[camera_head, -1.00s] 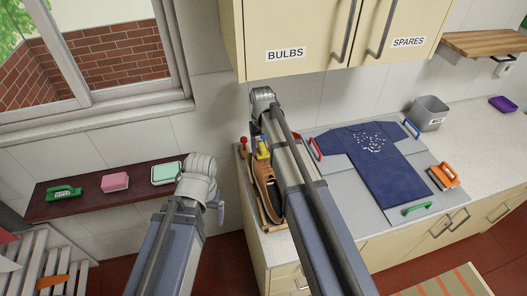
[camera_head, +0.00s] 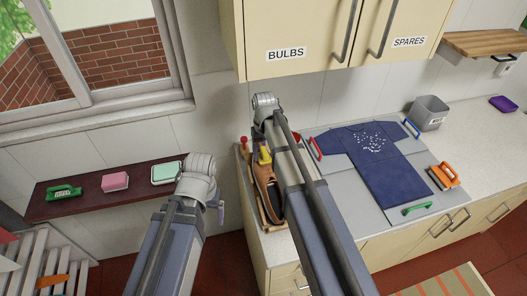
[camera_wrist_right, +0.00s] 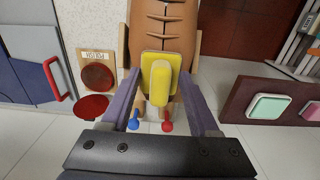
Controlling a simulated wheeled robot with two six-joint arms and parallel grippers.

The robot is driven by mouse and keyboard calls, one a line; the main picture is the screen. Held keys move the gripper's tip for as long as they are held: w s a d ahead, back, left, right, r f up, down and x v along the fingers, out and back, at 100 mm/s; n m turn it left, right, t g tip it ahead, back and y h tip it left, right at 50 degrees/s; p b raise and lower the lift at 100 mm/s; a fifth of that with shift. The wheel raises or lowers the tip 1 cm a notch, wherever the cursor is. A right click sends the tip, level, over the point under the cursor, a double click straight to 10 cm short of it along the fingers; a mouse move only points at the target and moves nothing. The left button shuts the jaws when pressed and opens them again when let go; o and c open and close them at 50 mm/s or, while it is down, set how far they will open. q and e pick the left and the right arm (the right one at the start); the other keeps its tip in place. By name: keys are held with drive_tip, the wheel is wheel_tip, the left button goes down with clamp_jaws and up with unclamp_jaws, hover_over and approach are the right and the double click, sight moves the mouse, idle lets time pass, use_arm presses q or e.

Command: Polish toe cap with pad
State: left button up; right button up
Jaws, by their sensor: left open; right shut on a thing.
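A brown shoe (camera_head: 267,188) with a dark opening stands on a wooden stand at the left end of the counter. It also shows at the top of the right wrist view (camera_wrist_right: 165,22). My right gripper (camera_wrist_right: 160,84) is shut on the handle of a yellow pad (camera_wrist_right: 147,60). The pad is over the near end of the shoe in that view and hides it; I cannot tell whether they touch. The pad also shows in the head view (camera_head: 265,155). My left gripper (camera_head: 220,208) hangs away from the shoe, mostly hidden by its arm.
Blue (camera_wrist_right: 134,124) and red (camera_wrist_right: 167,127) pegs stand by the pad. Red discs (camera_wrist_right: 97,77) lie beside the shoe. A dark shelf (camera_head: 125,200) at left holds green and pink items.

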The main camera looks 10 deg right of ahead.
sight(269, 173)
drive_tip(key=shift+s+d, duration=0.1)
drive_tip(key=shift+s, duration=1.6)
drive_tip(key=shift+s, duration=1.5)
wheel_tip(269, 173, up, 6)
drive_tip(key=p, duration=0.6)
drive_tip(key=shift+w, duration=0.1)
